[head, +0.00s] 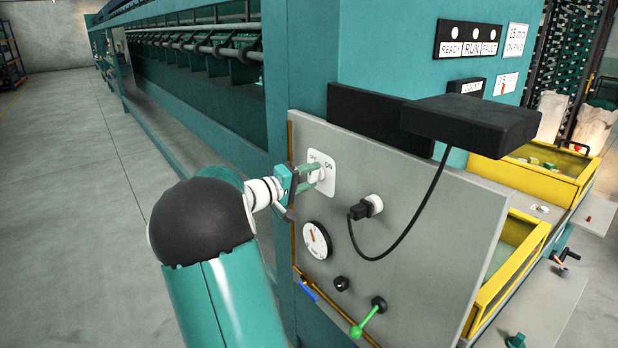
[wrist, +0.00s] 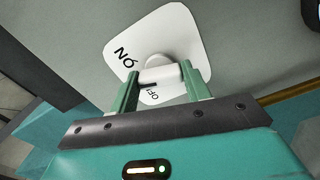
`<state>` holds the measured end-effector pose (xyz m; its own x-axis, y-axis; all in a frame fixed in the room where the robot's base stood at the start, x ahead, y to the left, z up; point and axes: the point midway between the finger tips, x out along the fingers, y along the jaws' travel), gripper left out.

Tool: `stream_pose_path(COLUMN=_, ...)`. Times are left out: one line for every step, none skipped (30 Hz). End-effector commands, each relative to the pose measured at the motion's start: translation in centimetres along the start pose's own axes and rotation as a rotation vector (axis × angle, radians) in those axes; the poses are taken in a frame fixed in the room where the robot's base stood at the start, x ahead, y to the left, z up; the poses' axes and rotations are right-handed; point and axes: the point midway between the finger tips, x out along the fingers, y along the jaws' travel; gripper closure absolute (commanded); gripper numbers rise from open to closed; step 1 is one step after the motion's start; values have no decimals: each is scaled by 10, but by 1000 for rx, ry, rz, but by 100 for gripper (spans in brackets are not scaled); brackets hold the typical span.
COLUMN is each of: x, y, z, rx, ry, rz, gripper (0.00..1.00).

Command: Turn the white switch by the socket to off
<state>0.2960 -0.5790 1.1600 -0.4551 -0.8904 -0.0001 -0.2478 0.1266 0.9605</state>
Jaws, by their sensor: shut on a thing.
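The white switch plate (head: 328,184) is on the grey panel, with lettering along its top in the head view. In the wrist view the plate (wrist: 185,42) reads ON at upper left and OFF low between the fingers. The round white knob (wrist: 160,75) sits between my green fingers. My gripper (head: 317,171) is shut on this knob; it also shows in the wrist view (wrist: 160,80). A dark line shows by the knob's near side, close to the OFF lettering. The socket (head: 375,203) with a black plug (head: 358,211) is below right of the plate.
A black cable (head: 405,232) runs from the plug up to a black box (head: 470,122). A dial (head: 316,241), a black knob (head: 341,283) and a green lever (head: 368,318) are lower on the panel. Yellow-framed bins (head: 500,280) stand at right. The floor at left is clear.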

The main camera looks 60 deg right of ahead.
Motion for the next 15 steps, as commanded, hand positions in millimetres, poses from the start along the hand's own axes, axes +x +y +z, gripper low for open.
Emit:
stream_pose_path(x=-2, y=0, z=-1, rx=-43, ry=3, rz=-1, gripper=76)
stream_pose_path(x=-2, y=-1, z=-1, rx=-72, ry=3, rz=-1, gripper=76)
stream_pose_path(x=-2, y=0, z=-1, rx=-109, ry=3, rz=-1, gripper=76)
stream_pose_path(x=-2, y=0, z=-1, rx=-138, ry=3, rz=-1, gripper=76)
stream_pose_path(x=-2, y=0, z=-1, rx=-166, ry=3, rz=-1, gripper=76)
stream_pose_path(x=-2, y=0, z=-2, rx=-204, ry=4, rz=-1, gripper=76)
stream_pose_path(x=-2, y=0, z=-2, rx=-233, ry=5, rz=-1, gripper=76)
stream_pose_path(x=-2, y=0, z=-2, rx=-261, ry=4, rz=-1, gripper=76)
stream_pose_path(x=-2, y=0, z=-2, rx=-299, ry=4, rz=0, gripper=76)
stream_pose_path(x=-2, y=0, z=-2, rx=-328, ry=4, rz=0, gripper=76)
stream_pose_path(x=-2, y=0, z=-2, rx=-356, ry=4, rz=0, gripper=76)
stream_pose_path(x=-2, y=0, z=-1, rx=-394, ry=4, rz=0, gripper=76)
stream_pose_path(x=-2, y=0, z=-2, rx=-422, ry=4, rz=0, gripper=76)
stream_pose_path(x=-2, y=0, z=-2, rx=-451, ry=4, rz=0, gripper=76)
stream_pose_path(x=-2, y=0, z=-1, rx=-489, ry=4, rz=-1, gripper=76)
